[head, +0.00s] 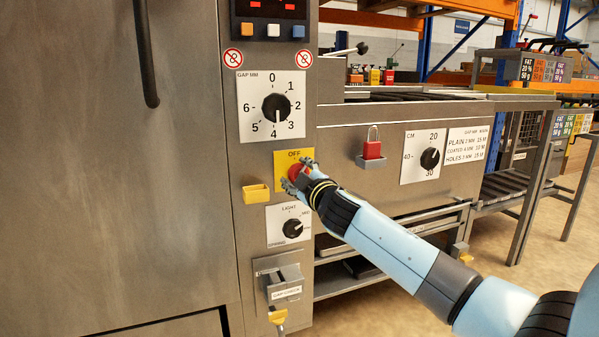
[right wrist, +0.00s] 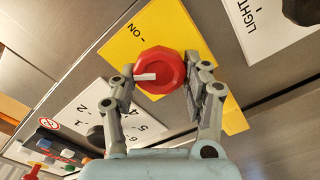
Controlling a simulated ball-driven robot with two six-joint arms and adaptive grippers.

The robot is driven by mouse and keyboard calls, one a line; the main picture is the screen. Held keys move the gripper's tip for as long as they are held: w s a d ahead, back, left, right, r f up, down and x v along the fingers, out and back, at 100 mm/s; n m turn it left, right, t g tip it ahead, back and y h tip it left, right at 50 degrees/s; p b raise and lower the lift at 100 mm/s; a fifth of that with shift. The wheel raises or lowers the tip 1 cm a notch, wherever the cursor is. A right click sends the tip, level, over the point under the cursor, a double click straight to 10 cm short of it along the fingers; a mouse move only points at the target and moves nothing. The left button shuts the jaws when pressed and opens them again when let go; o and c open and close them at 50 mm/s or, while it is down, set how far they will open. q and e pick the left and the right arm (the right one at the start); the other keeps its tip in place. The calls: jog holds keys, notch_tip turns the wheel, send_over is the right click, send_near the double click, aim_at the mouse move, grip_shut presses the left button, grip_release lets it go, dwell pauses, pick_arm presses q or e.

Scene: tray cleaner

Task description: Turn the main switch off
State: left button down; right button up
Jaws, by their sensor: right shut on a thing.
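The main switch is a red knob (head: 298,172) on a yellow plate (head: 280,158) marked OFF at its top, on the machine's steel panel. In the right wrist view the red knob (right wrist: 161,72) has a white mark pointing left, and the word ON shows on the yellow plate (right wrist: 118,48) above it. My right gripper (right wrist: 160,85) has a finger on each side of the knob and is shut on it. In the head view this gripper (head: 297,185) partly covers the knob. The OFF word is not visible in the wrist view. My left gripper is not in view.
Above the switch is the gap dial (head: 277,108); below are the light dial (head: 293,228) and a lever handle (head: 283,286). A yellow holder (head: 256,193) sits to the left. To the right are a red padlock (head: 372,150) and the CM dial (head: 430,158).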

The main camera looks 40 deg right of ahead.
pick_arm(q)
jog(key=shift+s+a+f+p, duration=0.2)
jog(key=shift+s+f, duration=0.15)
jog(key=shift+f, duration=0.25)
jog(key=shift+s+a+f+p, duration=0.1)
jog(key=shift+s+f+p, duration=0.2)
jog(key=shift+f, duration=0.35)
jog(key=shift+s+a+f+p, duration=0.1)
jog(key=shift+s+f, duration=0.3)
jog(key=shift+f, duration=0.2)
pick_arm(e)
jog(key=shift+a+f+n, duration=0.1)
jog(key=shift+f+n, duration=0.05)
jog(key=shift+n, duration=1.6)
jog(key=shift+f+n, duration=0.1)
jog(key=shift+n, duration=1.65)
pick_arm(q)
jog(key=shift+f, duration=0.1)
pick_arm(e)
jog(key=o, duration=1.1)
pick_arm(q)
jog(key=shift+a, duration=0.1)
pick_arm(e)
jog(key=v, duration=1.2)
jog(key=shift+s+f, duration=0.1)
jog(key=shift+f, duration=0.05)
